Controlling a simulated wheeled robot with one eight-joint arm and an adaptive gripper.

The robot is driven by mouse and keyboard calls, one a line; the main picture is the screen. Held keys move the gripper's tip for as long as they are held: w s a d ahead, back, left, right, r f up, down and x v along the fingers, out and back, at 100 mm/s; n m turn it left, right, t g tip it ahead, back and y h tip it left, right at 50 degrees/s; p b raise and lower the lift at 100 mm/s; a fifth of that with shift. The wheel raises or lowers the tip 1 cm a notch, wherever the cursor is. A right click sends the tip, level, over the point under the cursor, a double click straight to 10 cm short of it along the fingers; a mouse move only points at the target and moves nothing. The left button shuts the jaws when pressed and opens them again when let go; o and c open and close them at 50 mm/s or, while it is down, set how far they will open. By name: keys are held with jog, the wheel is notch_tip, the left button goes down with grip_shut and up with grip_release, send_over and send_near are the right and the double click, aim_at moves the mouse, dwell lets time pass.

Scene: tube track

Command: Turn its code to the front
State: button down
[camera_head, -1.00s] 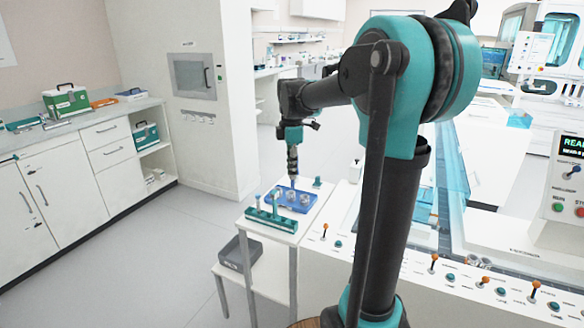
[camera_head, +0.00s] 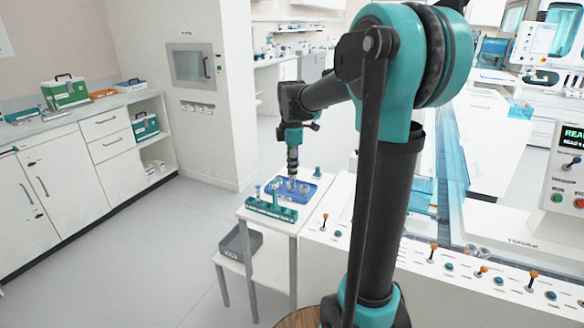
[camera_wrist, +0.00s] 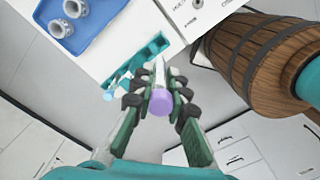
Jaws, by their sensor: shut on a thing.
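My gripper (camera_wrist: 160,108) is shut on a clear tube with a purple cap (camera_wrist: 160,103) in the wrist view. The cap faces the camera and the tube body runs away behind it between the fingers. No code shows on the part of the tube in sight. In the head view my gripper (camera_head: 292,174) hangs over the small white table, and the tube is too small to make out there. A teal rack (camera_head: 270,210) stands at the table's front edge; it also shows in the wrist view (camera_wrist: 151,50).
A blue tray (camera_head: 312,182) with pale round holders lies behind the rack. A light-blue-capped tube (camera_wrist: 108,95) is beside the rack in the wrist view. A grey bin (camera_head: 240,241) sits on the lower shelf. A panel with orange-topped levers (camera_head: 433,252) stands to the right.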

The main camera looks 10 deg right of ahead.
jog(key=shift+f, duration=6.65)
jog(key=n, duration=0.7)
jog(key=shift+f, duration=0.15)
jog(key=c, duration=1.4)
grip_release()
jog(key=shift+c, duration=0.2)
